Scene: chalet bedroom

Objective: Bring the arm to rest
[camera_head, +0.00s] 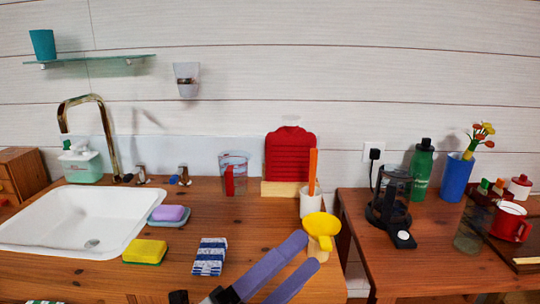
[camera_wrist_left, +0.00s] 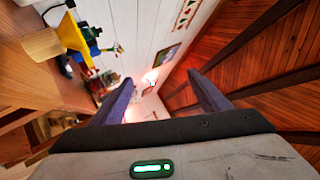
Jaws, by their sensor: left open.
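My left gripper (camera_head: 309,249) reaches in from the bottom of the head view, over the front of the wooden counter. I cannot tell whether the tips touch the cup. In the left wrist view the fingers (camera_wrist_left: 160,82) are apart with nothing between them. The funnel (camera_wrist_left: 70,34) is outside them, at upper left. My right gripper is in neither view.
Left are a white sink (camera_head: 60,220), a yellow sponge (camera_head: 145,251) and a striped cloth (camera_head: 209,256). A gap separates the right table, bearing a French press (camera_head: 392,195) and bottles.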

